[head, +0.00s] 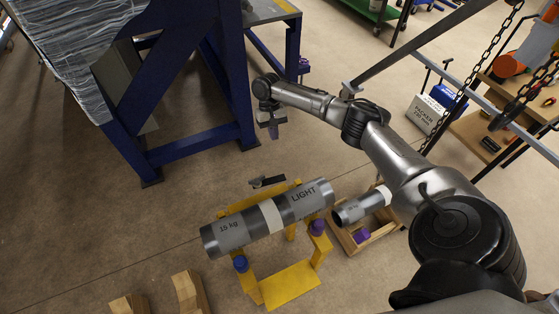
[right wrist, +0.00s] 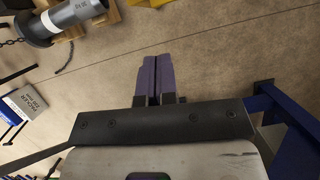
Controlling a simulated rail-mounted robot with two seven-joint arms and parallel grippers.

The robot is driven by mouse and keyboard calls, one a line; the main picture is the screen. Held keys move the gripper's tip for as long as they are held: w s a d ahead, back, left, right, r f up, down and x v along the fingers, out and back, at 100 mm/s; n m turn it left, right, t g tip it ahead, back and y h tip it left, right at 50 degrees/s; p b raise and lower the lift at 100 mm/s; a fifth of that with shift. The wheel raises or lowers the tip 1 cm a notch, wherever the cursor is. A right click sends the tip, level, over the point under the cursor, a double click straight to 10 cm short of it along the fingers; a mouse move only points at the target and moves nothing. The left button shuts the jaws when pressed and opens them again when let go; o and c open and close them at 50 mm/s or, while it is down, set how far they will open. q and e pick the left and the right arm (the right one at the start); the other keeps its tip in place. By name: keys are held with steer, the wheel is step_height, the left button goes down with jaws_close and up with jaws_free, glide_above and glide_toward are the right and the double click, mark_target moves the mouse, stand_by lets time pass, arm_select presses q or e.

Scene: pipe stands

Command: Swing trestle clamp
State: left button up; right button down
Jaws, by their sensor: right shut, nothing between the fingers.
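A yellow trestle (head: 290,285) stands on the floor in the head view. A grey pipe (head: 232,233) marked "15 kg" and "LIGHT", with a pale band around its middle, lies across it. A dark bar-like piece (head: 267,181), possibly the clamp, shows just beyond the pipe; its joint to the trestle cannot be made out. A blue knob (head: 240,263) and a purple knob (head: 317,227) sit on the near side. My right gripper (head: 274,133) is beyond the pipe and apart from it. In the right wrist view its purple fingers (right wrist: 154,78) are together and empty. My left gripper is not in view.
A blue steel frame (head: 200,148) stands at the upper left. A wooden crate (head: 373,240) with a smaller pipe (head: 358,208) is right of the trestle. Wooden blocks (head: 188,292) are at the bottom left. A white and blue box (head: 428,112) and chains are at the right.

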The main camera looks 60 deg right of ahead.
mark_target(269, 182)
steer(key=s+a+f+b, duration=0.2)
steer(key=s+a+f, duration=0.3)
steer(key=f, duration=0.4)
steer(key=shift+s+a+f, duration=0.15)
steer(key=shift+s, duration=0.15)
stand_by(0.4)
